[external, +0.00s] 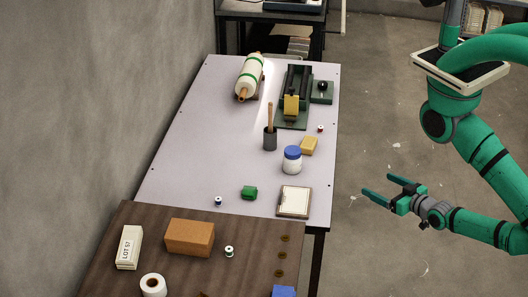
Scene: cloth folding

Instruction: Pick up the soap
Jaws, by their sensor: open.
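A yellow block (309,145) lies on the pale table, just right of and behind a white jar with a blue lid. Either could be the soap; I cannot tell for sure at this size. My gripper (376,183) is open and empty, its green fingers spread and pointing left toward the table. It hangs to the right of the table's right edge, apart from both blocks.
The blue-lidded jar (292,162), a dark cup with a stick (270,139) and a framed white pad (294,202) stand near the blocks. A green device (294,100) and a cloth roll (249,75) lie farther back. The pale table's left middle (190,150) is clear.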

